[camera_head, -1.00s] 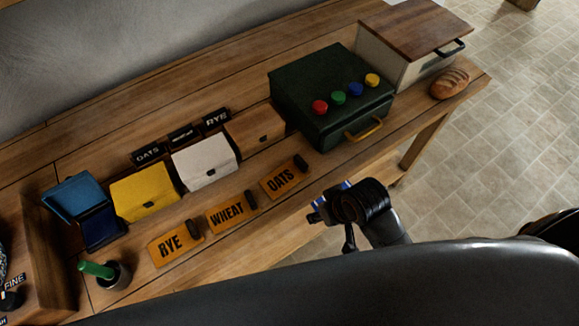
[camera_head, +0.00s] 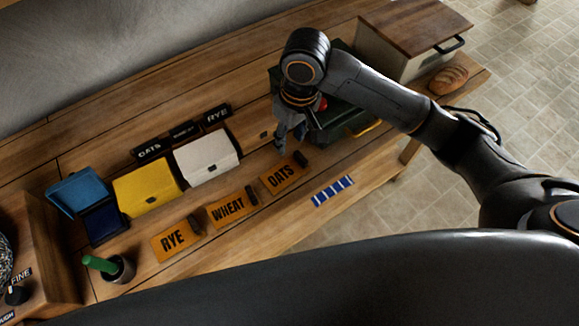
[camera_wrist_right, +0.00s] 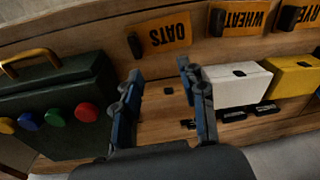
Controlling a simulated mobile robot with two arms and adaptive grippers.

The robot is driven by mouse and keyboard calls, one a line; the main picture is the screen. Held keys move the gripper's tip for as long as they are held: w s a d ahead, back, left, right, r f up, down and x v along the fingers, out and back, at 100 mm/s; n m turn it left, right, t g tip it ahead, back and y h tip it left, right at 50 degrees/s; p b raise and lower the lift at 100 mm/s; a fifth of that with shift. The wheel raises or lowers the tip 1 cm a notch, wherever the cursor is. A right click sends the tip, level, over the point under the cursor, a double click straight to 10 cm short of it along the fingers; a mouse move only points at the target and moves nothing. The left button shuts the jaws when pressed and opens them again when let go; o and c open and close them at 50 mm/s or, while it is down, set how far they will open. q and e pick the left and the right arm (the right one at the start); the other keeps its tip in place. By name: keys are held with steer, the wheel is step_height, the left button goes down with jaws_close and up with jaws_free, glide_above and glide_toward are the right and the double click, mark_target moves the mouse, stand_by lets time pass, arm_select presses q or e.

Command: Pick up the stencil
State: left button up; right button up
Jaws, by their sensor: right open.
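Three orange stencil plates with dark grips lie in a row near the bench's front edge: RYE (camera_head: 170,242), WHEAT (camera_head: 228,208) and OATS (camera_head: 279,178). In the right wrist view the OATS stencil (camera_wrist_right: 172,32) lies beyond the fingertips, with its dark grip (camera_wrist_right: 135,45) at its left end. WHEAT (camera_wrist_right: 245,18) is to its right. My right gripper (camera_head: 283,143) hangs fingers down just behind the OATS stencil, over the wooden box. In the wrist view its fingers (camera_wrist_right: 160,74) are apart, with nothing held between them. My left gripper is not in view.
A white box (camera_head: 206,160), yellow box (camera_head: 147,188) and open blue box (camera_head: 76,194) stand behind the stencils. A dark green box (camera_head: 345,121) with coloured knobs is right of the gripper. A blue-and-white striped piece (camera_head: 332,190) lies at the front edge.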

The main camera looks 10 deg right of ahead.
step_height(320, 180, up, 2)
steer(key=w+d+h, duration=0.1)
steer(key=w+d, duration=0.1)
steer(key=d, duration=0.1)
steer(key=p, duration=0.1)
glide_above(301, 156)
steer(key=shift+m, duration=0.4)
step_height(301, 156, down, 8)
steer(key=shift+a+r, duration=0.1)
steer(key=shift+a, duration=0.05)
step_height(301, 156, down, 5)
steer(key=shift+p, duration=0.85)
steer(key=shift+f, duration=0.2)
jaws_close()
